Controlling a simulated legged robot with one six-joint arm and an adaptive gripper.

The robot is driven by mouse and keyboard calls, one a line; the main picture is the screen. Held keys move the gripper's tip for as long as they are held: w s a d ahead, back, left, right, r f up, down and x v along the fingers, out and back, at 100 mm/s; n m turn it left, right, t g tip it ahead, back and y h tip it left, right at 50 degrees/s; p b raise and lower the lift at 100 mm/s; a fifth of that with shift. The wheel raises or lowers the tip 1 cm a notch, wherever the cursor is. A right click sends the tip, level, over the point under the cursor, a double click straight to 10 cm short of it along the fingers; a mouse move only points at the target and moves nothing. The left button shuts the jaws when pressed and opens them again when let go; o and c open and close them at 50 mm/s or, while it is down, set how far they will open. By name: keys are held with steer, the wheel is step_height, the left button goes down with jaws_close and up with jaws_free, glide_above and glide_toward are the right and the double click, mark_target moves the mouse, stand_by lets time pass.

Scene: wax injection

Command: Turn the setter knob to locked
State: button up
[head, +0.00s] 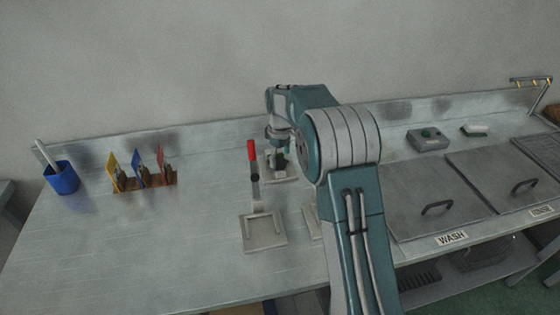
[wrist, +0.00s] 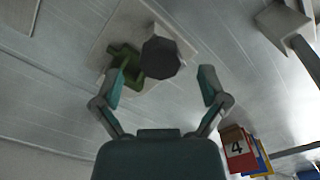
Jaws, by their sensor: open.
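The dark, many-sided knob (wrist: 160,57) shows in the wrist view, ahead of my gripper (wrist: 163,76). It sits over a pale plate (wrist: 185,47), and a green part (wrist: 124,58) shows beside it at the left. My gripper is open and empty, with one finger to each side of the knob's near edge; I cannot tell how deep the fingers reach. In the head view my gripper (head: 278,142) is above a small fixture (head: 279,179) at the back of the bench, mostly hidden by my arm. I cannot read any lock mark.
A red-handled lever on a pale base (head: 263,232) stands in front-left of the fixture. A blue cup (head: 63,178) and a rack of coloured cards (head: 145,185) are at the left.

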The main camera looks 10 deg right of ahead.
steer(key=shift+f, duration=0.8)
steer(key=c, duration=1.2)
